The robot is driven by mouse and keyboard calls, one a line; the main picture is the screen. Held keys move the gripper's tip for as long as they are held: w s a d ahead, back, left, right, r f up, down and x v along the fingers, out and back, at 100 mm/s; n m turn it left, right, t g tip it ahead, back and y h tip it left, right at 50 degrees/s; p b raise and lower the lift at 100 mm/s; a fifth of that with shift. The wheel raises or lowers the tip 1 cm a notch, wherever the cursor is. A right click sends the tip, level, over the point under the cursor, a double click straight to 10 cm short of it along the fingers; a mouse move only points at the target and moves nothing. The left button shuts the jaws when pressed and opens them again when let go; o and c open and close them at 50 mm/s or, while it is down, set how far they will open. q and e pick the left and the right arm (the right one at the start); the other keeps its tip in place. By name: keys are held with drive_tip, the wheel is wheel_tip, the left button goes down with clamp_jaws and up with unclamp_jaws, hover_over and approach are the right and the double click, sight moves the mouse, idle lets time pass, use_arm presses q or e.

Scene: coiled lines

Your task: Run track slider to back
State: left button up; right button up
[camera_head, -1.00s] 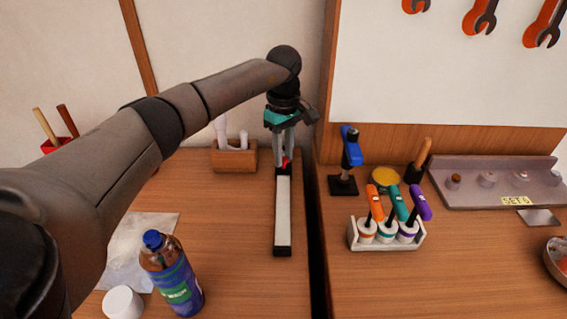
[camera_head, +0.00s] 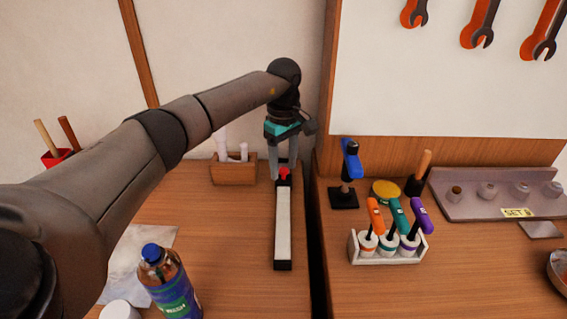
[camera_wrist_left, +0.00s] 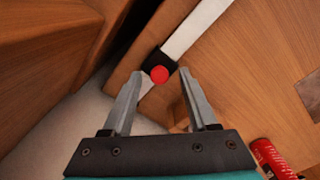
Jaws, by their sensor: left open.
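The track (camera_head: 283,225) is a long pale strip with dark ends, running from front to back near the left table's right edge. Its slider, a dark block with a round red knob (camera_head: 284,172), sits at the track's far end. My left gripper (camera_head: 284,177) points down there, its two grey fingers apart on either side of the knob. In the left wrist view the red knob (camera_wrist_left: 159,74) shows between the open fingertips (camera_wrist_left: 162,76), with a gap on both sides. Whether any track remains behind the slider is hard to tell. My right gripper is out of view.
A wooden holder (camera_head: 233,170) stands left of the track's far end. A bottle (camera_head: 170,285) stands at the front left. Right of the gap between tables are a blue-handled tool on a stand (camera_head: 349,165) and a white rack (camera_head: 390,250) with coloured tools.

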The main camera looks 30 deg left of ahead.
use_arm(q)
wheel_tip(320, 180, up, 7)
drive_tip(key=shift+r+p, duration=0.2)
drive_tip(key=shift+p, duration=0.6)
wheel_tip(320, 180, up, 6)
drive_tip(key=r+p, duration=0.1)
hover_over(284, 169)
drive_tip(key=shift+s+r, duration=0.1)
drive_tip(key=shift+r, duration=0.3)
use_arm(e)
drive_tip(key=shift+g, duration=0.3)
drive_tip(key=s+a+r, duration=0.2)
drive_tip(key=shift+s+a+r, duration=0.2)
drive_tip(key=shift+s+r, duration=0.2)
use_arm(q)
drive_tip(key=shift+f, duration=0.1)
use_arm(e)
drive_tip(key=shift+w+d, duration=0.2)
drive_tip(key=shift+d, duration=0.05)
